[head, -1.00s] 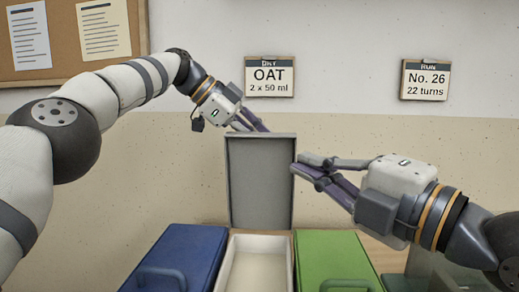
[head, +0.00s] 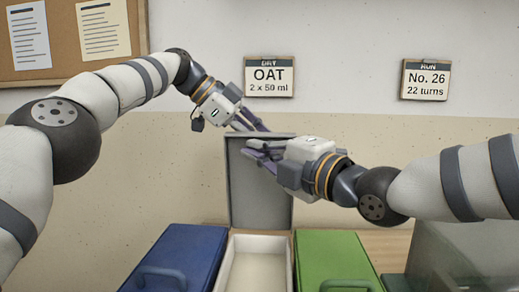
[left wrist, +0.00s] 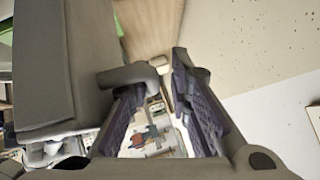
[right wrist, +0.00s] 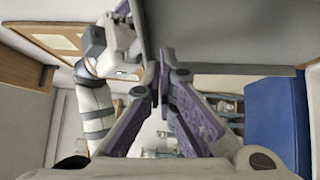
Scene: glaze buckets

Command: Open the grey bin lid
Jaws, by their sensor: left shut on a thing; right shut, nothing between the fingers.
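The grey bin lid (head: 258,205) stands upright at the back of the open white-walled bin (head: 259,240). My left gripper (head: 262,127) is at the lid's top edge, its fingertips partly hidden behind it. In the left wrist view the lid (left wrist: 55,70) fills the left side, and the left gripper (left wrist: 165,90) is shut on its grey handle (left wrist: 135,75). My right gripper (head: 250,148) is shut and empty, in front of the lid's upper face. In the right wrist view its fingertips (right wrist: 158,72) meet close to the lid's edge; contact is unclear.
A blue-lidded bin (head: 185,255) stands left of the open bin and a green-lidded one (head: 335,255) stands right. Both lids are down. A translucent box (head: 455,260) is at the lower right.

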